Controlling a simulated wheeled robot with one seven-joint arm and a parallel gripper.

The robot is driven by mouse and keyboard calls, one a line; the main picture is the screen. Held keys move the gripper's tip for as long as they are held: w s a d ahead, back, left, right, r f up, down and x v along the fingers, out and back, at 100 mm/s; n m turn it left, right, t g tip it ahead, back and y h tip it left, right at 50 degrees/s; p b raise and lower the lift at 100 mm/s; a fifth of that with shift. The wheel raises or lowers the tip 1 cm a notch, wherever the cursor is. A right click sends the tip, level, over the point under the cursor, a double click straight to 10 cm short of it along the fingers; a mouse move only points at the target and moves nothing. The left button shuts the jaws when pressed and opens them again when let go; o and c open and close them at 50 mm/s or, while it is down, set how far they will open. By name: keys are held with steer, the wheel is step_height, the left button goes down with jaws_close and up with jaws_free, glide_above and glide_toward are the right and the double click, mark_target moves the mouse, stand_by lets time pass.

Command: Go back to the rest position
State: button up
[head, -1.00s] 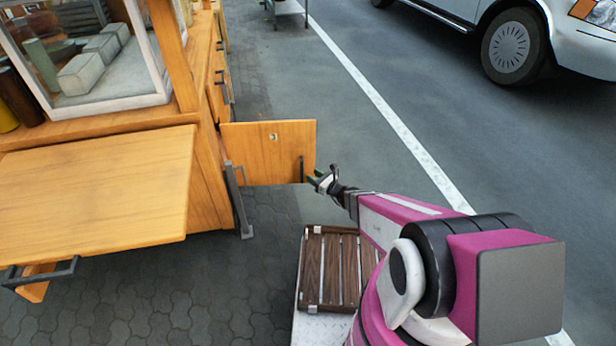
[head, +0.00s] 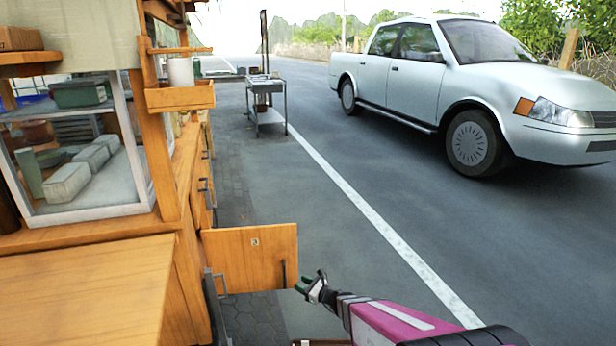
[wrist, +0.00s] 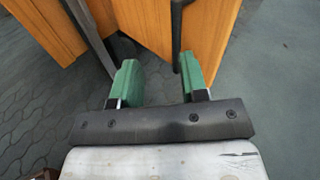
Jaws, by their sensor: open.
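My gripper (head: 312,286) is open and empty in the head view, just right of the open wooden cabinet door (head: 248,257). The door stands out from the wooden stall (head: 172,250) and has a dark vertical handle near its right edge. In the wrist view, my gripper (wrist: 160,82) shows two green fingers spread apart with nothing between them. The door (wrist: 210,32) and its dark handle (wrist: 176,30) lie just beyond the fingertips. I cannot tell whether a finger touches the handle.
A wooden counter leaf (head: 85,290) juts out at the lower left. A metal cart (head: 266,103) stands farther back beside the white road line. A white pickup (head: 425,80) is parked at the right.

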steer(key=s+r+n+g, duration=0.4)
steer(key=r+n+g, duration=0.2)
steer(key=n, duration=0.3)
steer(key=s+d+r+n+g+h, duration=0.1)
steer(key=s+d+r+n+h, duration=0.2)
steer(key=d+n+h, duration=0.2)
steer(key=s+d+r+n+g+h, duration=0.1)
steer(key=s+d+r+n+h, duration=0.2)
steer(key=d, duration=0.6)
steer(key=s+d+r+n+g+h, duration=0.1)
steer(key=s+d+r+n+h, duration=0.2)
steer(key=d+n+h, duration=0.3)
steer(key=shift+d+r+n+g+h, duration=0.3)
steer(key=shift+d+r+h, duration=0.1)
steer(key=shift+d+r, duration=0.45)
steer(key=shift+a, duration=0.15)
